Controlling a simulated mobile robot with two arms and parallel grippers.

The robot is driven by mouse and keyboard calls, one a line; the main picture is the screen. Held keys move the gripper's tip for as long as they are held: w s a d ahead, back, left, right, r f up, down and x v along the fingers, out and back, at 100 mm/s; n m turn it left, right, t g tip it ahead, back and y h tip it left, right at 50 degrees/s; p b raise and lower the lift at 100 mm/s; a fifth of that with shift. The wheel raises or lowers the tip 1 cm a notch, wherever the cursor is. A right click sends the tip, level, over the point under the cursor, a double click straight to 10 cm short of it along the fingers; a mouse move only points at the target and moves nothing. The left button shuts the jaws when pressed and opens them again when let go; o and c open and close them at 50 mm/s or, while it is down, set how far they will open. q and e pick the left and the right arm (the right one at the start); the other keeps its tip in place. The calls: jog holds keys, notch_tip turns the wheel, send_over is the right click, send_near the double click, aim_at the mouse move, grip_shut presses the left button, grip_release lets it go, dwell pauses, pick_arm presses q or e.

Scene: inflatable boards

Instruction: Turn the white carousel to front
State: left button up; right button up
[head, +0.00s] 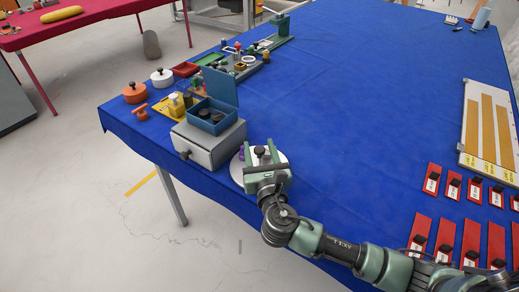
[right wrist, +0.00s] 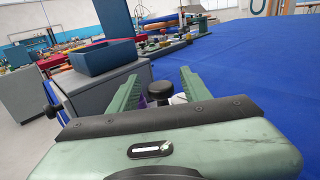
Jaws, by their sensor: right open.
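The white carousel (head: 236,172) is a round white disc on the blue table near its front edge, right of the grey drawer box. A black knob (head: 259,151) stands at its middle, and a purple piece (head: 241,153) sits on its left side. My right gripper (head: 263,155) is over the carousel and hides much of it. Its jaws are open, with the black knob (right wrist: 163,91) between or just beyond the green fingers in the right wrist view; I cannot tell whether they touch it. My left gripper is not in view.
The grey drawer box (head: 208,143) with an open blue box (head: 212,116) on top stands close left of the carousel. Several pots and small parts lie behind it. Red labelled blocks (head: 432,180) and a white board (head: 489,130) lie at right. The middle of the table is clear.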

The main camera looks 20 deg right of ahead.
grip_shut()
jog(key=shift+f, duration=0.1)
dwell(1.2)
